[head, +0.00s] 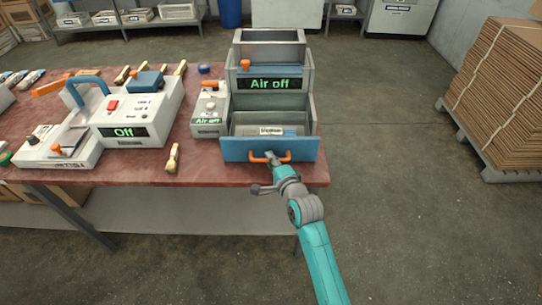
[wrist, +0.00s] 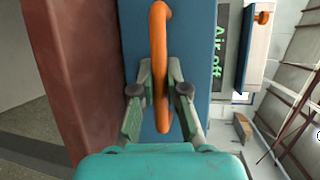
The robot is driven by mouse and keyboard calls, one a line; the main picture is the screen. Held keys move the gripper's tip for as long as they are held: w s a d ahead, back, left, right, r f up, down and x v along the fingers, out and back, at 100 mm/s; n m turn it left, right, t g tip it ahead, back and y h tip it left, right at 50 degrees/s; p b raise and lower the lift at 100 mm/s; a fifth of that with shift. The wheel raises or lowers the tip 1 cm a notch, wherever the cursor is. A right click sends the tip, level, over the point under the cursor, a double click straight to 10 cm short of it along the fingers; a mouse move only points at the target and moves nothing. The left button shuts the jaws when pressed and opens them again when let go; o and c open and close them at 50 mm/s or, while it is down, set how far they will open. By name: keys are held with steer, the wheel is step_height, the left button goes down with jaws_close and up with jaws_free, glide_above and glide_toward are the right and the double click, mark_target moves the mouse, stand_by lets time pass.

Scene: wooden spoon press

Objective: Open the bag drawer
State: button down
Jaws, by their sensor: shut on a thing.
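The bag drawer (head: 238,149) has a blue front with an orange handle (head: 284,157), at the right end of the red table. The drawer stands out from its grey housing, and its inside shows, with a labelled item (head: 270,131) lying in it. My gripper (head: 273,157) is at the handle from the front. In the wrist view my gripper (wrist: 160,85) has a finger on each side of the orange handle (wrist: 159,30) and is shut on it. The blue drawer front (wrist: 197,50) lies right behind the fingers.
A small white control box (head: 209,118) stands left of the drawer. Cardboard stacks (head: 497,85) stand on a pallet at right. The floor before the table is clear.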

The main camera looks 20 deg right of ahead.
steer(key=s, duration=0.2)
steer(key=s+a, duration=0.1)
steer(key=s, duration=0.2)
steer(key=s+a, duration=0.1)
steer(key=s, duration=0.1)
steer(key=shift+s+a+f, duration=0.1)
steer(key=shift+s+a, duration=0.15)
steer(key=shift+s, duration=0.05)
steer(key=c, duration=1.2)
jaws_free()
steer(key=v, duration=1.2)
